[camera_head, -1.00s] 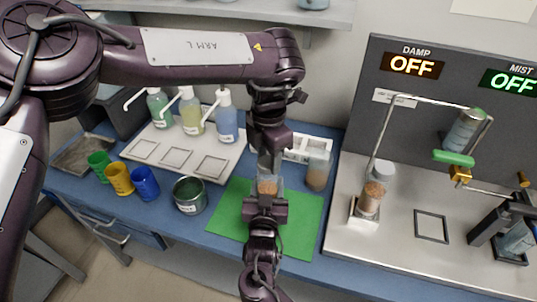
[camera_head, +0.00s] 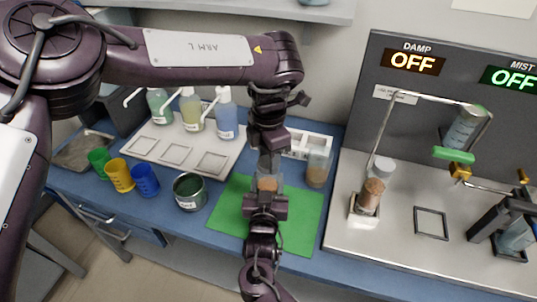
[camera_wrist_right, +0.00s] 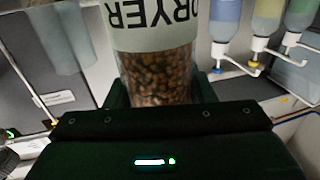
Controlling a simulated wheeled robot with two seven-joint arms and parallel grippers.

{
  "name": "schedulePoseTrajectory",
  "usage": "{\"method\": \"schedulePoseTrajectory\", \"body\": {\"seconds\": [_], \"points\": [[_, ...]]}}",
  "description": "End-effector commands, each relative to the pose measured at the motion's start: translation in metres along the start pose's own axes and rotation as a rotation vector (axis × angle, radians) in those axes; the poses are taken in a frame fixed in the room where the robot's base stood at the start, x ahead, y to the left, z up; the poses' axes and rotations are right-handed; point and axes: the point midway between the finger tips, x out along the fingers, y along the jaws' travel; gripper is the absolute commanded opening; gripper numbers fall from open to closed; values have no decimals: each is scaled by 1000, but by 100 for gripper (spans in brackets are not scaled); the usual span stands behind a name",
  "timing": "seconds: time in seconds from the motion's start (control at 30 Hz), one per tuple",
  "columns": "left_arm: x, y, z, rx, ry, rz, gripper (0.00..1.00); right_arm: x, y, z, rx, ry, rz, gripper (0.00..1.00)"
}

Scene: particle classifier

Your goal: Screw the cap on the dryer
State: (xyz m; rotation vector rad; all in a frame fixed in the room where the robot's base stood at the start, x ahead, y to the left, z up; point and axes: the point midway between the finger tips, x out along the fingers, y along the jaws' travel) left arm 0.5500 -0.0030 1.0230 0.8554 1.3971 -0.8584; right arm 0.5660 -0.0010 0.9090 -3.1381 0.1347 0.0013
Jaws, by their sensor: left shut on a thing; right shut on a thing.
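The dryer jar (camera_head: 268,184), clear with brown beads inside, stands upright above the green mat (camera_head: 305,215). In the right wrist view the jar (camera_wrist_right: 158,75) fills the upper middle, its DRYER label upside down in the picture. My right gripper (camera_head: 266,198) comes from below in the head view and is shut around the jar. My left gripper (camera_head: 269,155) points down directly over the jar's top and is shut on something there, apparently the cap. The cap itself is hidden by the fingers, so I cannot tell how it sits on the jar.
Another beaded jar (camera_head: 317,170) stands close right of my grippers, by a white rack (camera_head: 310,143). Pump bottles (camera_head: 191,112) are behind. The metal apparatus (camera_head: 400,225) takes the right side.

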Motion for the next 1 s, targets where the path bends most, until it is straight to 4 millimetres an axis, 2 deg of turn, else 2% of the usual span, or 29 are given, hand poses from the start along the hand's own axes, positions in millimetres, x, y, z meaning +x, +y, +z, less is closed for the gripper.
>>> {"method": "schedulePoseTrajectory", "body": {"seconds": [0.6, 0.7, 0.8, 1.0], "points": [[0, -2, -4, 1597, 8, 4, 20, 0, 0, 0, 0, 0, 0, 0], [0, -2, -4, 1766, 7, 3, 20, 0, 0, 0, 0, 0, 0, 0], [0, -2, -5, 1852, 4, 2, 20, 0, 0, 0, 0, 0, 0, 0], [0, -2, -4, 1871, 2, 3, 20, 0, 0, 0, 0, 0, 1, 0]]}}
